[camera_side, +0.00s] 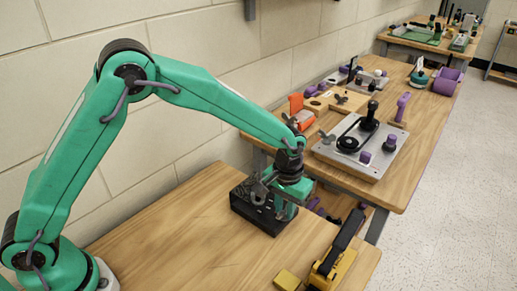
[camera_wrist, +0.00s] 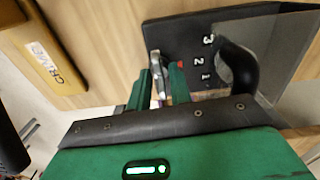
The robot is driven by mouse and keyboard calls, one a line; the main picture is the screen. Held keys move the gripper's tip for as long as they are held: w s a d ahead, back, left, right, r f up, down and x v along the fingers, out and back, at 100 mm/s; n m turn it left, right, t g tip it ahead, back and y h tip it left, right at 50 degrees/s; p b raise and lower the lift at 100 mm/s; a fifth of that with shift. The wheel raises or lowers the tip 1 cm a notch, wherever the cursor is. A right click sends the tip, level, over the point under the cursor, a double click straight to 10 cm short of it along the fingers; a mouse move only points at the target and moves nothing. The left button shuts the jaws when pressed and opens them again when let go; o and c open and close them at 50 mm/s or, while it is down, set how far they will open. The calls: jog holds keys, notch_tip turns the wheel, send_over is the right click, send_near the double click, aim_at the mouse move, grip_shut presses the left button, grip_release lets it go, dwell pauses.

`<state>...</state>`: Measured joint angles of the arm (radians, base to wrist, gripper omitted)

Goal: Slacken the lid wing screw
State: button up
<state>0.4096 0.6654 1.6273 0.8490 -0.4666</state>
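A black box (camera_side: 251,217) sits on the near wooden table under my gripper (camera_side: 285,210). In the wrist view its dark lid (camera_wrist: 175,35) carries the white digits 3, 2 and 1 and a small red mark. A silver metal wing (camera_wrist: 156,68), which looks like the wing screw, stands at the lid's edge. The two green fingertips of my gripper (camera_wrist: 162,80) are on either side of this wing. I cannot tell whether they touch it. In the side view the fingers largely hide the screw.
A yellow and black tool (camera_side: 336,262) and a small yellow block (camera_side: 287,280) lie at the near table's front right. A black curved part (camera_wrist: 243,68) rises beside the digits. A second table holds a metal plate (camera_side: 352,158) with knobs. The near table's left is clear.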

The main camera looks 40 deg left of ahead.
jog(key=shift+o, duration=1)
jog(key=shift+r, duration=0.1)
jog(key=shift+r, duration=3.35)
jog(key=shift+a+r, duration=0.1)
jog(key=shift+r, duration=0.05)
jog(key=shift+a+r, duration=0.15)
jog(key=shift+r, duration=0.05)
jog(key=s+a+r+t, duration=0.4)
jog(key=s+a+r, duration=1.1)
jog(key=s+a, duration=0.1)
jog(key=s+a+f+t, duration=0.1)
jog(key=s+a, duration=0.2)
jog(key=s, duration=0.5)
jog(key=shift+a+f+m+t, duration=0.15)
jog(key=shift+a+m+t, duration=0.15)
jog(key=shift+a, duration=0.05)
